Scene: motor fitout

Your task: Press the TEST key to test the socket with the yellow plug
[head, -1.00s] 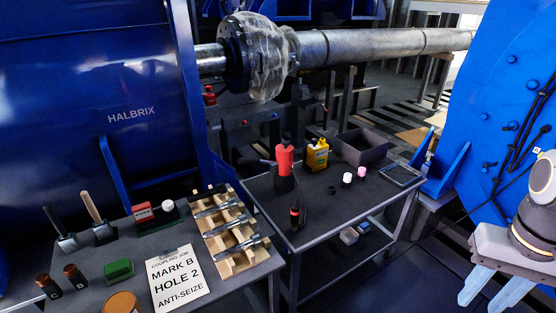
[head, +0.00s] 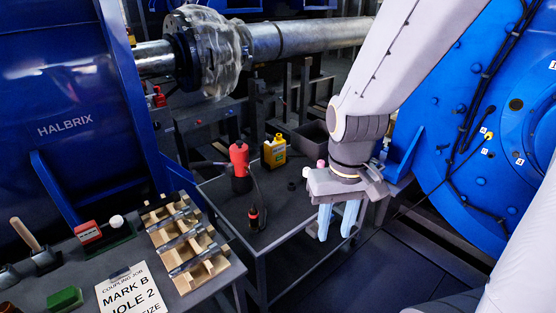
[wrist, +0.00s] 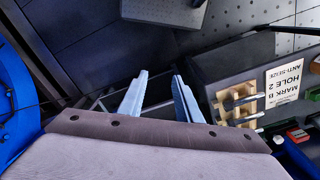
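A yellow plug (head: 488,134) sits on the blue motor housing at the right of the head view, with a dark cable running from it and small white number labels nearby. I cannot make out a TEST key or any lettering for it. My gripper (head: 336,238) is open and empty, pointing down in front of the right side of the cart, well to the left of the plug. In the wrist view its two pale blue fingers (wrist: 158,100) stand apart with nothing between them. The flat dark-screened item on the cart's right end is hidden behind my arm.
The grey cart (head: 285,222) holds a red-and-black tool (head: 239,165), a yellow container-like item (head: 275,151) and a dark bin (head: 312,140). A wooden rack (head: 185,235) and sign (head: 131,290) are on the left bench. The floor right of the cart is clear.

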